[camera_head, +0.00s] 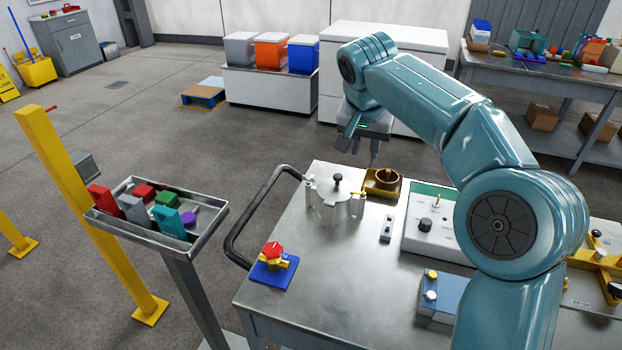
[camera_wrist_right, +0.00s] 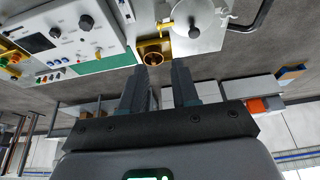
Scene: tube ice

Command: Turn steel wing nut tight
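A steel pot-like vessel (camera_head: 335,205) with a black knob (camera_head: 337,178) on its lid stands at the back left of the metal table. Small fittings show around its rim, but I cannot tell which is the steel wing nut. My right gripper (camera_head: 361,150) is above the table's back edge, beyond the brass cup, apart from the vessel. In the right wrist view its two fingers (camera_wrist_right: 160,88) are spread with nothing between them. The vessel also shows at the top of that view (camera_wrist_right: 196,18). My left gripper is out of view.
A brass cup (camera_head: 386,178) in a brass tray sits right of the vessel. A grey control box (camera_head: 432,230), a small switch (camera_head: 387,228) and a red-handled valve on a blue base (camera_head: 274,260) share the table. A black rail (camera_head: 240,220) runs along its left edge.

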